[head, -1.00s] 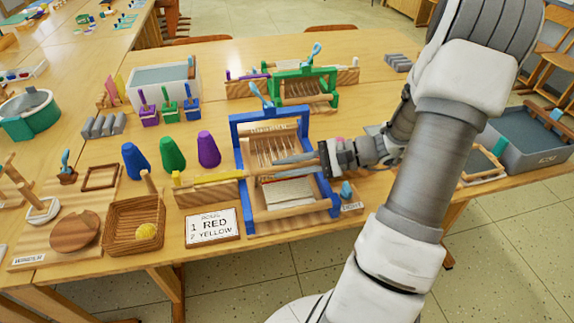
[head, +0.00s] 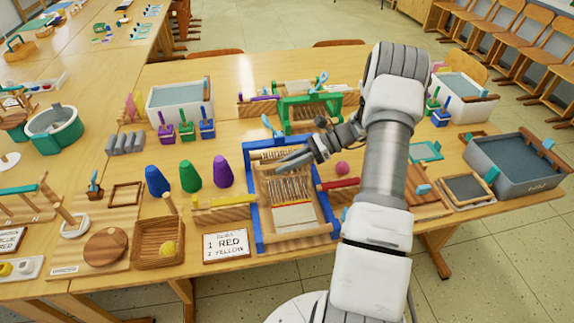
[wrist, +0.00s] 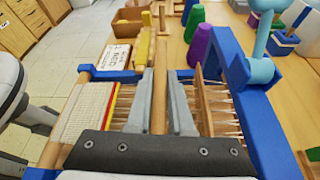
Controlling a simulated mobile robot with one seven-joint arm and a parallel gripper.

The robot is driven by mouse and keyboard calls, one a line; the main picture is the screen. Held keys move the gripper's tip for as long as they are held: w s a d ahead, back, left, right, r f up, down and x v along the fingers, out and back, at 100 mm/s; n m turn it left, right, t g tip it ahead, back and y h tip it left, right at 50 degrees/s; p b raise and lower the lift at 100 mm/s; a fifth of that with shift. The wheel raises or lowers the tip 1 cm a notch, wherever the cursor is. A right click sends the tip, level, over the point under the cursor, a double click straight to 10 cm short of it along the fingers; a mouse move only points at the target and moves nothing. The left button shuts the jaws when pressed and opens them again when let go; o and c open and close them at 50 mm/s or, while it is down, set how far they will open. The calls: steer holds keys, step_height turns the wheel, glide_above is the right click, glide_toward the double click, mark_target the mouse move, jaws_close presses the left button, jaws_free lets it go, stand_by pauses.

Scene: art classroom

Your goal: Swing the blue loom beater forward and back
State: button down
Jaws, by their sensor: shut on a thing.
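The blue loom (head: 252,208) stands on the table in the head view, with pale warp threads and a white woven cloth (head: 292,215) at its front. The cloth (wrist: 85,112) shows a red and a yellow stripe at its edge in the wrist view. My gripper (head: 284,163) reaches over the loom's rear half from the right. In the wrist view my gripper (wrist: 161,78) has its two grey fingers shut on the wooden bar of the beater (wrist: 160,100), which runs between them. The comb of wooden teeth (wrist: 212,105) stands beside it. My fingers partly hide the beater in the head view.
A yellow shuttle (head: 225,202) lies left of the loom and a red shuttle (head: 340,184) right of it. Coloured cones (head: 190,174) and a card (head: 225,245) are at the left. A pink ball (head: 342,168) lies close by.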

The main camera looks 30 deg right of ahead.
steer(key=shift+w+d+f, duration=0.15)
steer(key=shift+w+f, duration=0.05)
steer(key=shift+w, duration=0.2)
steer(key=shift+w+d+f, duration=0.15)
steer(key=shift+w, duration=0.25)
steer(key=c, duration=0.8)
jaws_free()
steer(key=shift+d, duration=0.1)
steer(key=v, duration=1.7)
steer(key=shift+d, duration=0.1)
